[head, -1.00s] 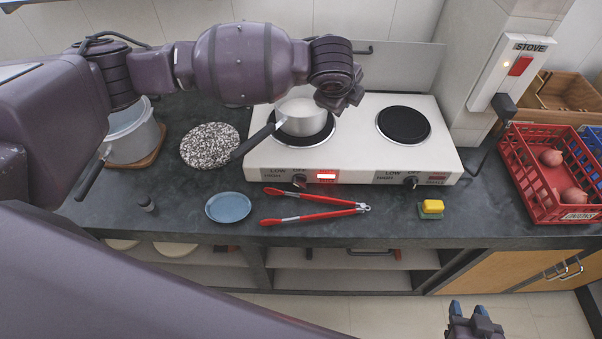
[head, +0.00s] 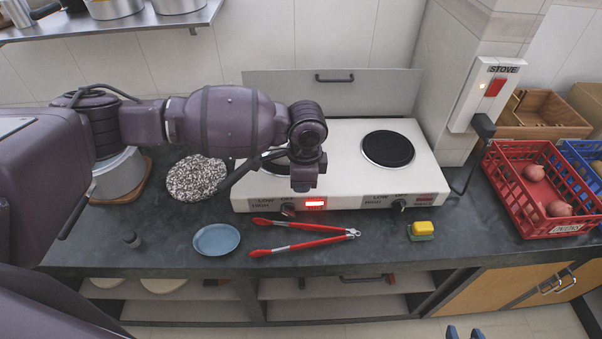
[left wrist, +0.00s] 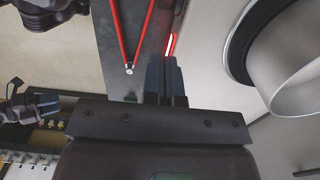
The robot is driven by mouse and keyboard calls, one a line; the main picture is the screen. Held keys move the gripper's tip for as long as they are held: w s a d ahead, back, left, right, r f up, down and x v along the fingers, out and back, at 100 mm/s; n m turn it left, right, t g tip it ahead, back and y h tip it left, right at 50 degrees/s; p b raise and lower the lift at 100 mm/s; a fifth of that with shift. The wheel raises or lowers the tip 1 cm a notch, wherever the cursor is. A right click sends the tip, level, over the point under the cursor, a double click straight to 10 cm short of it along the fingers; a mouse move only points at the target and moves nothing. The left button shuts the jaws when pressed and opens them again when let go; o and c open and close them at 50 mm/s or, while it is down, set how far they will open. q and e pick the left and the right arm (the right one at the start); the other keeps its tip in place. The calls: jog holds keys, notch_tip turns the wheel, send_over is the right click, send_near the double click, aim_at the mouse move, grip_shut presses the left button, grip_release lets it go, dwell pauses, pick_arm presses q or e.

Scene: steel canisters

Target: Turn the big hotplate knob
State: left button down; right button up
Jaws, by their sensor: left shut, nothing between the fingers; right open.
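The white two-plate hotplate (head: 345,165) stands on the dark counter. Its left knob (head: 288,209) is beside a lit red display (head: 314,203); its right knob (head: 399,205) is below the bare right plate (head: 388,149). I cannot tell from size which knob is bigger. My left gripper (head: 304,187) is shut and empty, pointing down above the front edge near the lit display. In the left wrist view its fingers (left wrist: 165,75) are together, beside the red light. My right gripper (head: 465,332) is open at the bottom edge, only its blue fingertips showing.
Red tongs (head: 300,245), a blue plate (head: 217,239) and a yellow-topped sponge (head: 422,230) lie in front. A red crate (head: 530,205) stands right.

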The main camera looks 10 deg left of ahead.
pick_arm(q)
send_over(289, 212)
jog(key=d, duration=0.3)
jog(key=f, duration=0.5)
jog(key=shift+w+a, duration=0.1)
jog(key=shift+w, duration=0.25)
jog(key=shift+s+a+f, duration=0.2)
jog(key=shift+a+f, duration=0.45)
jog(key=shift+a, duration=0.05)
jog(key=shift+s+a+f, duration=0.15)
jog(key=shift+a+f, duration=0.5)
pick_arm(e)
jog(key=shift+w+r, duration=0.25)
jog(key=shift+w, duration=0.2)
jog(key=shift+s+f, duration=0.1)
jog(key=shift+s, duration=0.05)
